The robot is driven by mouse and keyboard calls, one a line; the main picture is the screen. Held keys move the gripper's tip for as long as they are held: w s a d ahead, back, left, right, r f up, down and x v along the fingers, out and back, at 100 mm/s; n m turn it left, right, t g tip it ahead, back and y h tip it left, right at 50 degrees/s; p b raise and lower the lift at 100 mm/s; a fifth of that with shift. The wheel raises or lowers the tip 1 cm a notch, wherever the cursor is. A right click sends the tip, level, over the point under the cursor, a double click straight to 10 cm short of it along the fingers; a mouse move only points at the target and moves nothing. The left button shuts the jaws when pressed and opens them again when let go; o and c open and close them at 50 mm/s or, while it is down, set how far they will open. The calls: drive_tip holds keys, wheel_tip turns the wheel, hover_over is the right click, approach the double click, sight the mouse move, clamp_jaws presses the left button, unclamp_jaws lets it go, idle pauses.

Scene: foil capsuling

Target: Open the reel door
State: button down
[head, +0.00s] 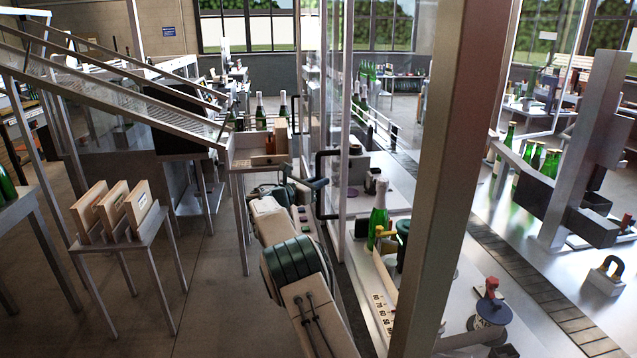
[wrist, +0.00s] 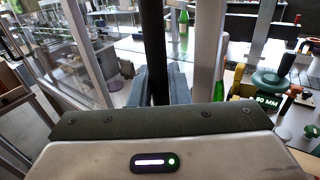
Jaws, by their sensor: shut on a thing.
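The reel door is a clear panel in a grey metal frame (head: 345,110), standing upright near the middle of the head view. Its black D-shaped handle (head: 319,163) is on the left side of the frame. My gripper (head: 317,184) reaches the handle from the left and is shut on its vertical bar. In the wrist view the black handle bar (wrist: 154,40) stands between the grey-blue fingers (wrist: 160,88). The fingertips are partly hidden by the gripper body.
A small table with wooden boxes (head: 112,207) and a wooden crate (head: 258,148) stand at left. Floor between them is clear.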

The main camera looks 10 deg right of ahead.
drive_tip(key=shift+a, duration=0.1)
drive_tip(key=c, duration=1.4)
unclamp_jaws()
drive_tip(key=shift+a, duration=0.1)
drive_tip(key=shift+c, duration=0.2)
drive_tip(key=b+v, duration=0.5)
drive_tip(key=v, duration=0.8)
drive_tip(key=shift+s+a, duration=0.25)
drive_tip(key=shift+a, duration=0.05)
drive_tip(key=shift+r, duration=0.1)
